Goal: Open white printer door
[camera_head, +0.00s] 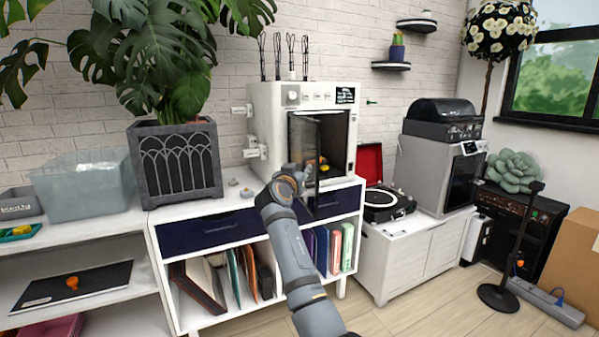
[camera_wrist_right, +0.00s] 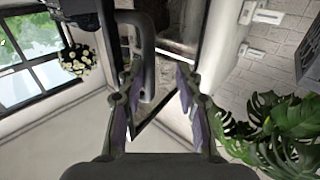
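The white printer (camera_head: 266,112) stands on the white cabinet in the head view. Its dark-framed glass door (camera_head: 304,143) stands swung out toward me, so the front opening is uncovered. An orange object (camera_head: 322,165) shows inside. My right gripper (camera_head: 297,172) is at the door's near side, and my own arm hides part of that area. In the right wrist view, the fingers of my right gripper (camera_wrist_right: 158,82) are spread apart. The grey door handle (camera_wrist_right: 149,45) reaches between them, closer to the left finger; I cannot tell whether they touch. My left gripper is not in view.
A potted monstera (camera_head: 176,160) and a translucent bin (camera_head: 86,183) stand left of the printer. A record player (camera_head: 385,203) and a second, grey printer (camera_head: 424,172) stand to the right. Small grey pieces lie on the cabinet top.

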